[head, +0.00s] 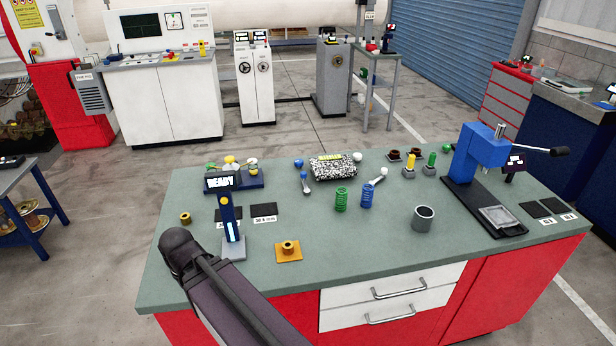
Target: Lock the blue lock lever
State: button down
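I cannot tell for certain which thing is the blue lock lever. A blue upright post (228,215) with a pale stripe and a yellowish top stands on a grey base at the left of the green-topped bench (330,262). A small lever with a blue knob (299,163) lies near the back middle of the bench, beside a speckled block (333,169). A blue press (478,155) with a long dark handle stands at the right end. A dark part of my arm rises over the bench's front left. My gripper does not show.
A green spring (341,200), a blue spring (366,195) and a grey cup (423,217) stand mid-bench. An orange plate (289,252) lies near the front. A display box (222,181) reads READY.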

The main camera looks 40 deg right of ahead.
aim_at(307, 191)
jog(key=u, duration=0.15)
jog(key=k, duration=1.35)
jog(key=z, duration=0.65)
jog(key=i, duration=1.1)
jog(key=z, duration=0.05)
